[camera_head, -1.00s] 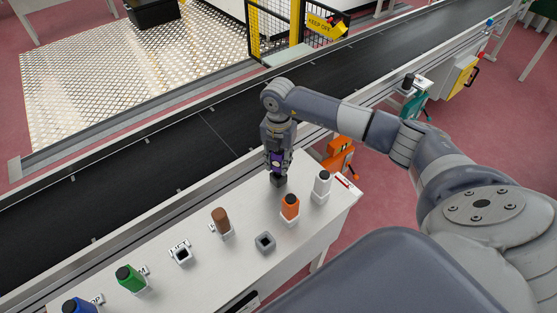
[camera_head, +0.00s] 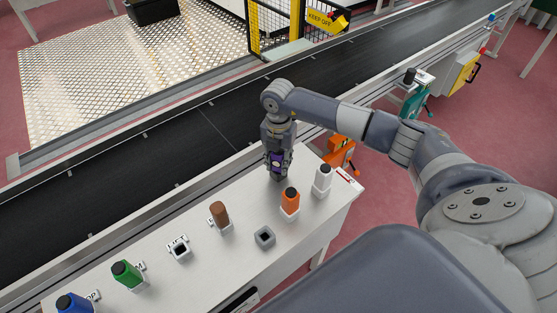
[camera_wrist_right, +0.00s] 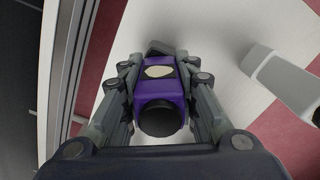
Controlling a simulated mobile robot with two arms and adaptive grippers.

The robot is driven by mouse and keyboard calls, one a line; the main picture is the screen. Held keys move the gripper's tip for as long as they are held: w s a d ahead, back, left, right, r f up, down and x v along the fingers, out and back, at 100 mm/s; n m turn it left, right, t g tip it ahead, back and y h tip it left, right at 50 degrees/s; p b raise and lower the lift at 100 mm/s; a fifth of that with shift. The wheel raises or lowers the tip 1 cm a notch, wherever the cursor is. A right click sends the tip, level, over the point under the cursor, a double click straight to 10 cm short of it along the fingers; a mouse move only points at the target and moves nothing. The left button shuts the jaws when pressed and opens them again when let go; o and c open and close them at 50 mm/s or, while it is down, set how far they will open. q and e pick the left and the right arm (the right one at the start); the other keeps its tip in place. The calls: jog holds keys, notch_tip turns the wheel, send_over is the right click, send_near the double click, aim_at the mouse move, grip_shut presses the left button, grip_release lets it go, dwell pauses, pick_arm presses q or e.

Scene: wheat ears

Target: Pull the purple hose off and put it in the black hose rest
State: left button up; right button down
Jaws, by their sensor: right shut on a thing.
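My right gripper (camera_head: 278,168) points down over the far side of the white table and is shut on the purple hose (camera_head: 277,161). In the right wrist view, the purple hose (camera_wrist_right: 160,98) sits upright-looking between both fingers, its round black end facing the camera. A dark grey block (camera_wrist_right: 160,47) shows just beyond it, partly hidden by the hose; I cannot tell whether the hose is in it or above it. An empty dark grey square holder (camera_head: 265,237) stands on the table's near side. My left gripper is out of view.
An orange hose (camera_head: 290,200) and a white hose (camera_head: 323,178) stand close to the right of the gripper. Brown (camera_head: 219,213), green (camera_head: 126,273) and blue (camera_head: 72,303) hoses stand leftward, with an empty white holder (camera_head: 180,249) between. The conveyor (camera_head: 190,150) runs behind.

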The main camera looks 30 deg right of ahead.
jog(key=c, duration=1.2)
grip_release()
notch_tip(320, 180, up, 12)
jog(key=shift+f, duration=0.1)
jog(key=shift+s, duration=0.1)
